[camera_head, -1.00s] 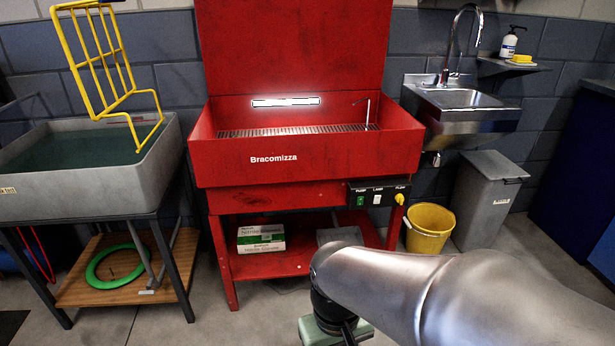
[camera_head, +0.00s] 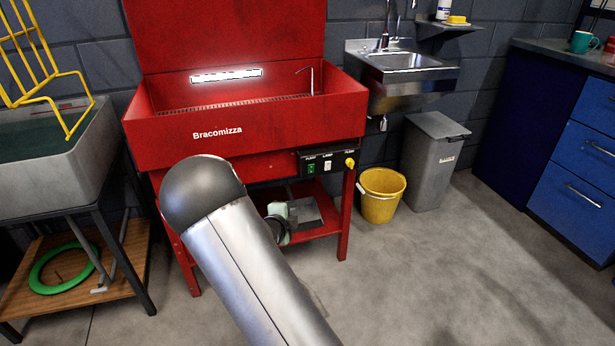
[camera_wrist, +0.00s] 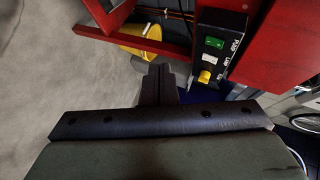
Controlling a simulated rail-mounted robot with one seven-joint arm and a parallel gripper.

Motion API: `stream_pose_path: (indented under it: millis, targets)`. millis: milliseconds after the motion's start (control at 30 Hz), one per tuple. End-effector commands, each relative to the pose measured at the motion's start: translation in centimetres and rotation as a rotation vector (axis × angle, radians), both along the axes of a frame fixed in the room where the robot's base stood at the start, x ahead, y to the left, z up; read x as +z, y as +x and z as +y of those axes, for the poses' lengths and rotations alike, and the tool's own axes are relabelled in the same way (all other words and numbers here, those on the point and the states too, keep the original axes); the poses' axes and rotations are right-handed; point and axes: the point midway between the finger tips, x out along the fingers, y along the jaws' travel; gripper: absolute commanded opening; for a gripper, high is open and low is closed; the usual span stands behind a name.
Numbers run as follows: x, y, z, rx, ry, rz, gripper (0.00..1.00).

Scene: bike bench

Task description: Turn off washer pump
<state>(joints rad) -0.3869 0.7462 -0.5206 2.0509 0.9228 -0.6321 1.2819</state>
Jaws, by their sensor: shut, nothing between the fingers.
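The red parts washer (camera_head: 270,145) stands in the middle of the head view, its lid up. A black control panel (camera_head: 328,161) sits on its front right, with a green pump switch (camera_head: 311,168), a white lamp switch (camera_head: 327,165) and a yellow knob (camera_head: 349,162). In the wrist view the panel shows rotated at upper right, with the green switch (camera_wrist: 214,42), white switch (camera_wrist: 209,57) and yellow knob (camera_wrist: 205,76). My gripper (camera_wrist: 158,80) is shut and empty, left of the yellow knob in that view and apart from it. In the head view my arm hides its fingertips.
A yellow bucket (camera_head: 381,197) and grey bin (camera_head: 433,165) stand right of the washer, below a steel sink (camera_head: 410,68). A grey basin table (camera_head: 60,160) stands at left. Blue cabinets (camera_head: 570,145) are at far right. The floor at front right is clear.

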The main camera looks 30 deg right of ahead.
Motion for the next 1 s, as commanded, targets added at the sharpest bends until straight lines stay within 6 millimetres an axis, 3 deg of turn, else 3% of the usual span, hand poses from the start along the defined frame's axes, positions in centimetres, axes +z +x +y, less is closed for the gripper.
stream_pose_path:
  millis: [133,333,800,1000]
  targets:
    - [0.6,1.1,-2.4,-0.141,-0.114,-0.263,0.00]
    - [2.1,1.2,-3.2,-0.205,-0.198,-0.484,0.00]
    - [2.5,1.3,-3.4,-0.214,-0.212,-0.525,0.00]
    - [2.6,2.5,-5.3,-0.217,-0.213,-0.526,0.00]
